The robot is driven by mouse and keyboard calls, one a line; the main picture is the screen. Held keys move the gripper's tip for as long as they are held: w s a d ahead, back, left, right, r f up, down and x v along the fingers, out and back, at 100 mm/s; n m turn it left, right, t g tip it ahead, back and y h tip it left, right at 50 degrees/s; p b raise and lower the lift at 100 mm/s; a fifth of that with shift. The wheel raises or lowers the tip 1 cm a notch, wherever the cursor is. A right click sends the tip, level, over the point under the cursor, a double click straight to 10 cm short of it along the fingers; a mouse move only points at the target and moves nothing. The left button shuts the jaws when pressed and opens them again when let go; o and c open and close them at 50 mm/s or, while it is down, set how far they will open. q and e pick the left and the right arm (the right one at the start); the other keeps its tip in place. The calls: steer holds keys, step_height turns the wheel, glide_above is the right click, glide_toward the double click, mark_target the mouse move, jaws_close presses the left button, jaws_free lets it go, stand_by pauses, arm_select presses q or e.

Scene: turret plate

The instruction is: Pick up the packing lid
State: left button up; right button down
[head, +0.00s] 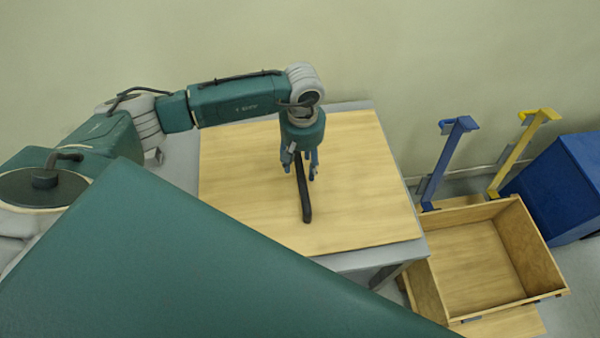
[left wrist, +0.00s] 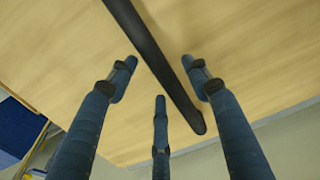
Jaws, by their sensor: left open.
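The packing lid (head: 240,215) appears to be the flat light-wood panel lying on a grey table. A black bar (head: 306,208), seemingly its handle, runs across its middle. The panel (left wrist: 60,40) and the bar (left wrist: 150,50) also show in the left wrist view. My left gripper (head: 302,174) points down over the bar. Its three blue fingers are spread open, with the bar passing between them in the wrist view (left wrist: 160,85). I cannot tell how far the fingertips are above the panel. The far part of the bar is hidden by the gripper. My right gripper is not in view.
An open wooden crate (head: 549,262) stands right of the table (head: 350,260). A blue post (head: 445,165) and a yellow post (head: 515,155) rise behind it. A blue box (head: 565,190) stands at the far right. A wall closes the back.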

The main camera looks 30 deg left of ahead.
arm_select(q)
steer(key=shift+f, duration=1.05)
steer(key=c, duration=1.2)
steer(key=shift+w, duration=0.15)
jaws_close()
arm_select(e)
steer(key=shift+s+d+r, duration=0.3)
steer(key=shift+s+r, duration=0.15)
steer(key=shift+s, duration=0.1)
